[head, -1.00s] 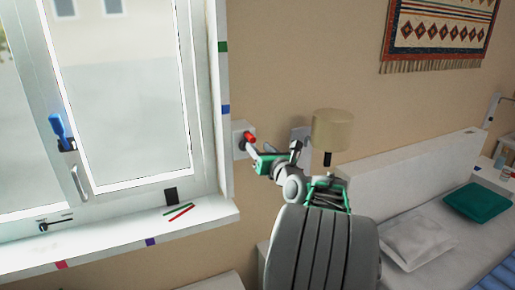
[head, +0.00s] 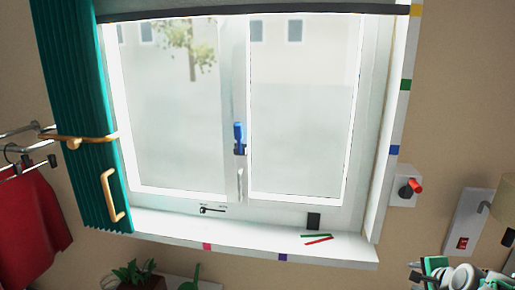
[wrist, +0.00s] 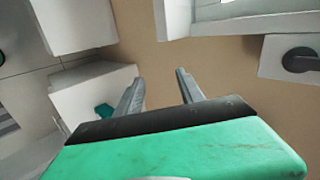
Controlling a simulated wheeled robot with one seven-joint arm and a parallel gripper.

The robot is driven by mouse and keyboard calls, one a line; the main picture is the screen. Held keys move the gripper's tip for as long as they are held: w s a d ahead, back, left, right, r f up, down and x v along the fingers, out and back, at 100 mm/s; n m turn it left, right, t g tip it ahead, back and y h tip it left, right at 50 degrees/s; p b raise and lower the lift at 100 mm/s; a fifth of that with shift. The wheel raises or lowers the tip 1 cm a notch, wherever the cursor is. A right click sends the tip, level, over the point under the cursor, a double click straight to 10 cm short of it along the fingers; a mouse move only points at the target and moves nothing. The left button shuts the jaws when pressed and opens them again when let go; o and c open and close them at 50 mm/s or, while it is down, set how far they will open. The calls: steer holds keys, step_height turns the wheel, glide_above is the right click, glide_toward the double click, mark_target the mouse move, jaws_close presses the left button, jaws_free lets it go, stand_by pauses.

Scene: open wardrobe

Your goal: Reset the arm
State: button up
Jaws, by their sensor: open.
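My gripper (wrist: 158,92) is open in the wrist view, with its two grey fingers apart and nothing between them. In the head view my gripper (head: 430,268) is at the bottom right corner, partly cut off by the frame. A wall box (head: 402,194) with a red-tipped dark knob (head: 414,186) is above it on the wall, apart from it. In the wrist view a white plate with a dark round knob (wrist: 299,59) is at the right, clear of the fingers.
The window (head: 180,110) has a blue-handled latch (head: 239,138). A green and a red stick lie on its sill (head: 340,250). A teal shutter (head: 75,100), a rail with a red garment (head: 30,225) and plants (head: 130,275) are at the left. A wall panel (head: 468,225) is at the right.

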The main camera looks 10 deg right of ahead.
steer(key=s+a+f+n+g+y, duration=0.1)
steer(key=s+a+f+n+g, duration=0.25)
steer(key=s+a+n, duration=0.35)
steer(key=s+a+f+n+g+y, duration=0.1)
steer(key=s+a+f+n+g, duration=0.25)
steer(key=s+a, duration=0.4)
steer(key=w+a+r+n+t, duration=0.1)
steer(key=a+r+n, duration=0.3)
steer(key=a, duration=0.6)
steer(key=w+a+r+n+t, duration=0.1)
steer(key=a+r+n, duration=0.4)
steer(key=a, duration=0.5)
steer(key=shift+w+r, duration=0.75)
steer(key=shift+r, duration=0.15)
